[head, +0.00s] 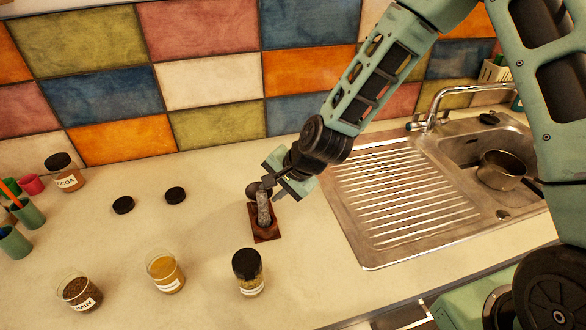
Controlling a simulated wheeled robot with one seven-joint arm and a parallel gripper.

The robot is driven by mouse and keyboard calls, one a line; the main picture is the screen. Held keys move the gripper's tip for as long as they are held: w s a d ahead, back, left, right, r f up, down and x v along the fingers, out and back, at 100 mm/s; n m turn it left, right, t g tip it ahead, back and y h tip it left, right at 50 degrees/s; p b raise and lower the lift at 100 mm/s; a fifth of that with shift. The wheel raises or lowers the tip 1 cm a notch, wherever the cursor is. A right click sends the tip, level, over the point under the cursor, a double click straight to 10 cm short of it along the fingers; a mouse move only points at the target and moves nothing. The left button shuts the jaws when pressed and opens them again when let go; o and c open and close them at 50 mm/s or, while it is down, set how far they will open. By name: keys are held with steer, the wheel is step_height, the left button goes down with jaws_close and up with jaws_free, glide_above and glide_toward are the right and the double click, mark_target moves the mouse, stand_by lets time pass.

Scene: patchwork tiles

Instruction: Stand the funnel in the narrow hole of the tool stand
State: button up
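The tool stand (266,238) is a small reddish-brown block on the counter, left of the sink. A grey, mottled, roughly upright piece (264,211) stands at or just over it, and a dark rounded part shows at its upper left. This may be the funnel, but its shape is too small and too covered to be sure. My gripper (271,188) is right at the top of this piece, reaching in from the upper right. Its fingertips overlap the piece, so I cannot tell whether they grip it. The stand's holes are hidden.
A labelled jar with a black lid (248,272) stands close in front of the stand. Two open jars (164,272) (80,293) are further left. Two black lids (123,205) (175,195) lie behind. The steel sink (400,195) with a pot (502,170) is at right.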

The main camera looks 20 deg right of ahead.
steer(key=v, duration=1.6)
steer(key=s+a+n+g+h+b, duration=0.1)
steer(key=s+n+g+h, duration=0.3)
steer(key=s+n, duration=1.3)
steer(key=s+a, duration=0.1)
steer(key=s, duration=0.2)
steer(key=shift+s+f+g+b, duration=0.2)
steer(key=shift+s+g+b, duration=0.1)
steer(key=shift+s+b, duration=0.1)
